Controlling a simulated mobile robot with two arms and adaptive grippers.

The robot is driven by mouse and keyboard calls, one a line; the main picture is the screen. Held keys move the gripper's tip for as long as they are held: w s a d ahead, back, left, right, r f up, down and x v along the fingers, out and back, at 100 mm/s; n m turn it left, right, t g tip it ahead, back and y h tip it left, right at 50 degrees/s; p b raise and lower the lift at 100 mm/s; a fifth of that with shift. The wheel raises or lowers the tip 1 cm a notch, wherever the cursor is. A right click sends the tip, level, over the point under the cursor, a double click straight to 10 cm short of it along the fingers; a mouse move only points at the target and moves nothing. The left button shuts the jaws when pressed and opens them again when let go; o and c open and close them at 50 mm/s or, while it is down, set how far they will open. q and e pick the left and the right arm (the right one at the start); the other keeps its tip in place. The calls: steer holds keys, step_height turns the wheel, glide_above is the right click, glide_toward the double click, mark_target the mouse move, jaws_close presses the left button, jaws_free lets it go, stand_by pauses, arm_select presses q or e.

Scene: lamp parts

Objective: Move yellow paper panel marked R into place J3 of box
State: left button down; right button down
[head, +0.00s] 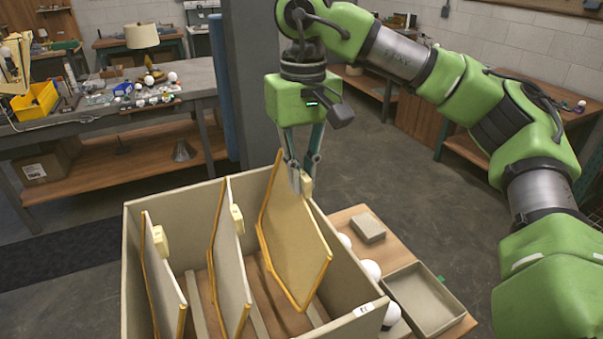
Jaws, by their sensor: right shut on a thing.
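A yellow paper panel (296,238) with an orange edge and a small pale tab hangs tilted from my right gripper (303,172). The gripper points down and is shut on the panel's upper edge near the tab. The panel is over the right part of an open beige box (148,209), its lower part inside the walls. I cannot tell whether it touches the floor or a slot. No R mark is readable on it. A small label (363,309) on the box's near right rim is too small to read. My left gripper is out of view.
Two pale panels with orange edges stand in the box, at left (160,280) and middle (228,265). Right of the box, a wooden surface (345,217) holds white bulbs (371,270), a small box (368,228) and an empty tray (424,300). A grey pillar (255,80) stands behind.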

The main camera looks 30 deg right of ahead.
mark_target(302, 189)
steer(key=shift+s+f+b, duration=0.1)
steer(key=shift+f+b, duration=0.5)
steer(key=shift+f, duration=0.25)
steer(key=shift+f+b, duration=0.4)
steer(key=shift+f, duration=0.25)
stand_by(0.8)
steer(key=shift+r, duration=0.1)
stand_by(0.4)
steer(key=c, duration=2.2)
jaws_free()
steer(key=shift+o, duration=0.8)
step_height(302, 189, up, 12)
